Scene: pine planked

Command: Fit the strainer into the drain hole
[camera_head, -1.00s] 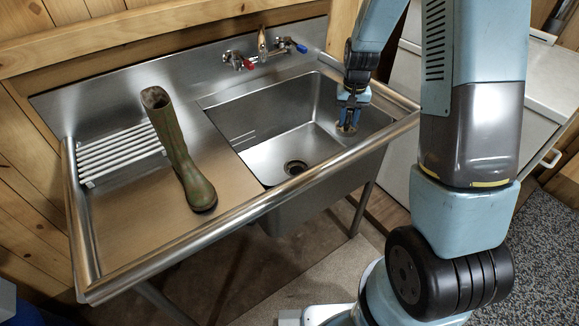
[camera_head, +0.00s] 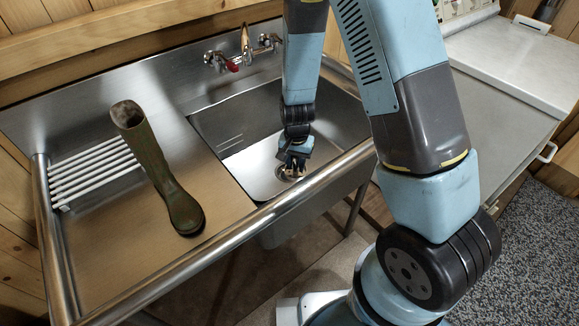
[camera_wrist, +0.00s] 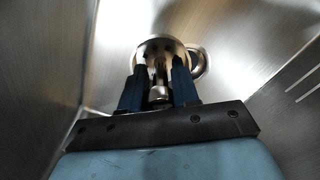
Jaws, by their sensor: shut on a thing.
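My gripper (camera_head: 293,166) is down inside the sink basin, just over the drain hole (camera_head: 284,175), partly hiding it. In the wrist view my gripper (camera_wrist: 159,66) is shut on the strainer (camera_wrist: 160,44), a round metal disc with a knob between the dark fingers. The drain hole's shiny rim (camera_wrist: 202,64) shows at the right from behind the strainer, so the two look offset in this view. The rest of the hole is hidden. I cannot tell whether the strainer touches the drain rim.
The steel sink (camera_head: 236,125) has basin walls close around my gripper. A green boot (camera_head: 158,170) stands on the drainboard at the left, beside a white rack (camera_head: 92,172). The tap (camera_head: 245,45) is at the back. A white-topped counter (camera_head: 520,65) is at the right.

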